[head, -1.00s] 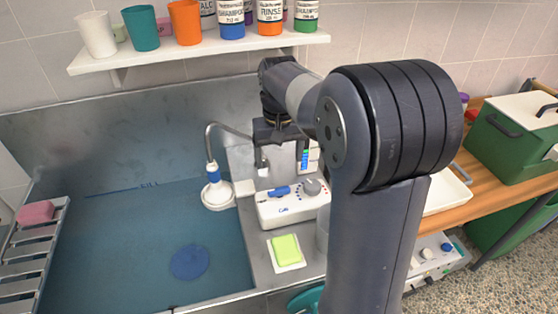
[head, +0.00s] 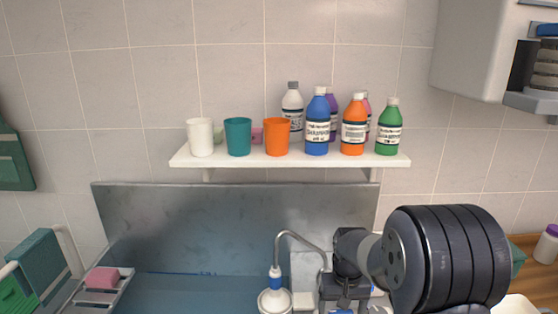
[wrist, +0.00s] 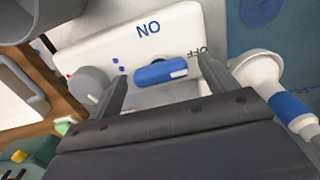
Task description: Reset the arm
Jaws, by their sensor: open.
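My arm's dark wrist end and gripper show low in the head view, right of the white shower head (head: 275,297), with the fingers hidden or cut off by the bottom edge. In the wrist view my gripper (wrist: 162,72) has its two dark fingers spread wide apart with nothing held. Beyond the fingers is a white control box (wrist: 130,48) with a blue lever (wrist: 161,73) and a grey knob (wrist: 89,84). The lever appears between the fingers, and I cannot tell how far it is from them.
A white wall shelf (head: 290,162) holds cups and several bottles above the steel splashback (head: 190,222). A pink sponge (head: 102,278) lies on a rack at lower left. A white wall unit (head: 472,55) hangs at upper right. The wall between is clear.

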